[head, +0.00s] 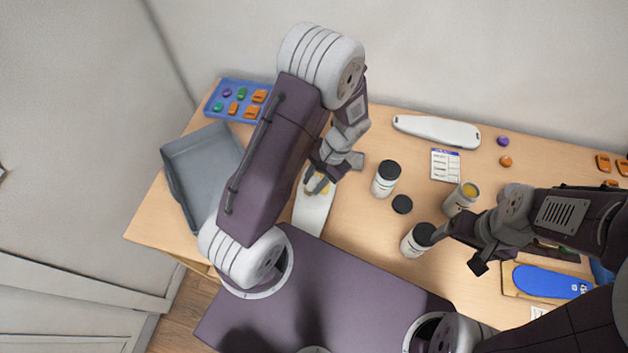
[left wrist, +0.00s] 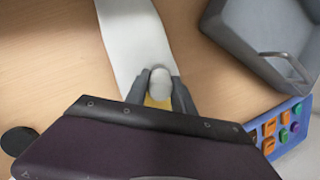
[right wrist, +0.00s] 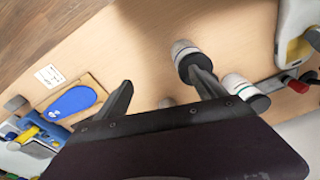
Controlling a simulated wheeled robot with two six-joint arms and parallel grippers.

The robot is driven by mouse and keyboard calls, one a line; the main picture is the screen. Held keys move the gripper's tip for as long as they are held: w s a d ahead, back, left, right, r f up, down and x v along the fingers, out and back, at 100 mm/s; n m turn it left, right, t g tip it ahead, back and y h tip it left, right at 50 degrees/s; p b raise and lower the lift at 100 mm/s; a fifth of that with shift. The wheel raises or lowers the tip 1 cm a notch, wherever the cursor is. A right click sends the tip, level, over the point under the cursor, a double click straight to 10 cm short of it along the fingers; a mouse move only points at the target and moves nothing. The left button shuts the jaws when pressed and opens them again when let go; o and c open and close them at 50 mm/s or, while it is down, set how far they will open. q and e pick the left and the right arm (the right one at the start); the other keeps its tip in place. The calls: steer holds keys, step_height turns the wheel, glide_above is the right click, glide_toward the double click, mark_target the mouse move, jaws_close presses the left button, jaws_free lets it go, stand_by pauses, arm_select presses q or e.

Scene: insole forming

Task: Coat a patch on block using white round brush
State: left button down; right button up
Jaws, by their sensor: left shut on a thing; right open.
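The white, sole-shaped block (head: 313,211) lies on the table below my left gripper (head: 324,180). It also shows in the left wrist view (left wrist: 130,38). My left gripper is shut on a pale, rounded piece (left wrist: 160,82), which looks like the white round brush. A yellow area (left wrist: 157,103) shows beside that piece, between the fingers. Yellow also shows by the fingertips in the head view, over the block. Whether the brush touches the block is hidden. My right gripper (head: 459,252) is open and empty, beside a white jar with a dark lid (head: 413,244).
A grey bin (head: 176,180) and a blue tray of small parts (head: 217,110) stand at the left. Another dark-lidded jar (head: 384,185), a loose black lid (head: 402,204) and an open jar with yellow contents (head: 456,202) stand mid-table. A blue insole (head: 550,282) lies on a board at right.

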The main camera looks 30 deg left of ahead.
mark_target(313, 180)
arm_select(q)
step_height(313, 180, up, 3)
steer(key=shift+s+r+p, duration=0.1)
steer(key=shift+s+p, duration=0.05)
steer(key=shift+p, duration=0.8)
steer(key=shift+w+r+p, duration=0.35)
steer(key=shift+r+p, duration=0.2)
steer(key=shift+p, duration=0.15)
steer(key=shift+a+r+p, duration=0.1)
steer(key=shift+r+p, duration=0.25)
steer(key=shift+s+r+p, duration=0.25)
steer(key=shift+r+p, duration=0.8)
steer(key=shift+r, duration=0.15)
steer(key=shift+r+p, duration=0.4)
steer(key=shift+w, duration=0.1)
